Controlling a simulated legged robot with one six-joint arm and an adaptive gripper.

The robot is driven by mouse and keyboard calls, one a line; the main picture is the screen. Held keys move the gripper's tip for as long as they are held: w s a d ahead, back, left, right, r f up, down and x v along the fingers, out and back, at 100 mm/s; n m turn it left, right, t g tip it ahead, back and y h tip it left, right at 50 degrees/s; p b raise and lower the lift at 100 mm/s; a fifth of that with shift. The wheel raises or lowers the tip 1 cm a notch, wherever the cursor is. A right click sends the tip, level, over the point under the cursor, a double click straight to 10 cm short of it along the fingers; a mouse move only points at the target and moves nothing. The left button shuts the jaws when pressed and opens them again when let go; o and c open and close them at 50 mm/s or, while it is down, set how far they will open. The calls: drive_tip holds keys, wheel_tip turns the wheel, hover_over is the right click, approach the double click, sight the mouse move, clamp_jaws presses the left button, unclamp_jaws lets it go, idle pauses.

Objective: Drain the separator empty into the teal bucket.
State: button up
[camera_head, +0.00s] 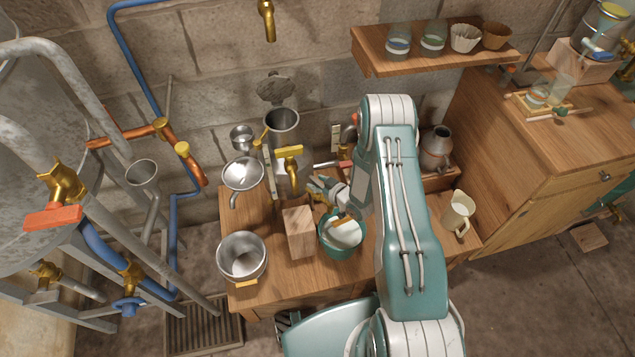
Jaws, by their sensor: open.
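The separator appears to be the tall grey metal vessel (283,128) at the back of the low wooden bench. A brass tap (291,168) with a yellow lever is in front of it, its spout pointing down. The teal bucket (325,246) stands on the bench, right of a wooden block and to the lower right of the tap. Its inside looks pale; I cannot tell whether that is liquid. My gripper (318,190) is open and empty, just right of the spout and above the bucket's back edge. My arm hides the bench behind it.
A wooden block (299,232) stands left of the bucket. A cream jug (458,213) stands right of my arm. A shelf (440,50) with cups overhangs the back right.

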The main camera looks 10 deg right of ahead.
clamp_jaws()
drive_tip(key=shift+m+h, duration=0.4)
drive_tip(key=m+t+h, duration=0.1)
drive_tip(key=m+h, duration=0.1)
drive_tip(key=h, duration=0.1)
drive_tip(key=m+h, duration=0.3)
drive_tip(key=shift+a+m+t, duration=0.15)
drive_tip(key=shift+m+t, duration=0.15)
drive_tip(key=shift+t, duration=0.1)
drive_tip(key=m+g+h, duration=0.1)
drive_tip(key=m+h, duration=0.1)
drive_tip(key=h, duration=0.1)
drive_tip(key=m+g+h, duration=0.1)
drive_tip(key=m+h, duration=0.2)
drive_tip(key=shift+m+h, duration=0.3)
unclamp_jaws()
